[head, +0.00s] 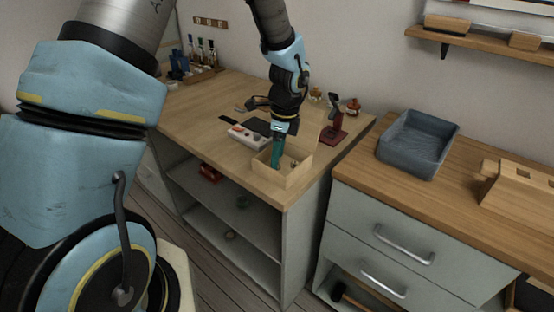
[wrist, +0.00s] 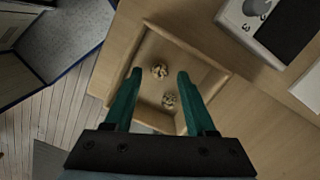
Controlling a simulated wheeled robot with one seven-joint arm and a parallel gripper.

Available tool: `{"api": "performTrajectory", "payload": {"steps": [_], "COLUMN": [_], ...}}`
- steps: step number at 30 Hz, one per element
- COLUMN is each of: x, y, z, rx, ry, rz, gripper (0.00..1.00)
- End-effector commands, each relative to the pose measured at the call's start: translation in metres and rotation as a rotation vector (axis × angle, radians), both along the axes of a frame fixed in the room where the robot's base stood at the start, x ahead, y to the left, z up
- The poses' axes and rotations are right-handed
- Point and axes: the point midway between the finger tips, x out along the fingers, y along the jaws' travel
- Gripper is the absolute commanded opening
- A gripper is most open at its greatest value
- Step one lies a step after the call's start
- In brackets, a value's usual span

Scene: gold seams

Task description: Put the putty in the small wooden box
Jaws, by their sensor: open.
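The small wooden box (head: 298,177) stands open on the wooden counter near its front corner. It also shows in the wrist view (wrist: 219,87). Two small crumpled beige lumps lie inside it, one farther lump (wrist: 159,71) and one nearer lump (wrist: 169,101); I cannot tell for certain which is the putty. My gripper (head: 276,163) points down over the box with its green fingers. In the wrist view my gripper (wrist: 157,75) is open, its fingers apart with the lumps showing between them and nothing held.
A white device (head: 247,136) and a dark flat panel (head: 262,127) lie behind the box. A dark red stand tool (head: 333,125) is to its right. Bottles (head: 200,55) stand at the back. A grey-blue tray (head: 417,145) sits on the right counter.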

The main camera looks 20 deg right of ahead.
Motion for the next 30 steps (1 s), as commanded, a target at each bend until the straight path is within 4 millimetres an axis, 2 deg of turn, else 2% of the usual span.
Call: {"api": "performTrajectory", "payload": {"steps": [6,12,18,24,26,29,30], "x": [-0.002,-0.006,-0.007,-0.007,-0.004,0.006,0.010], "y": [-0.006,-0.009,-0.010,-0.009,0.001,0.042,0.067], "z": [0.046,0.082,0.102,0.105,0.106,0.107,0.108], "rx": [-0.006,-0.004,-0.001,0.000,-0.007,-0.037,-0.055], "ry": [-0.005,-0.003,-0.002,-0.001,-0.004,-0.018,-0.027], "rz": [-0.001,-0.002,0.000,0.007,0.056,0.288,0.434], "gripper": [0.56,0.56,0.56,0.56,0.56,0.56,0.56]}}
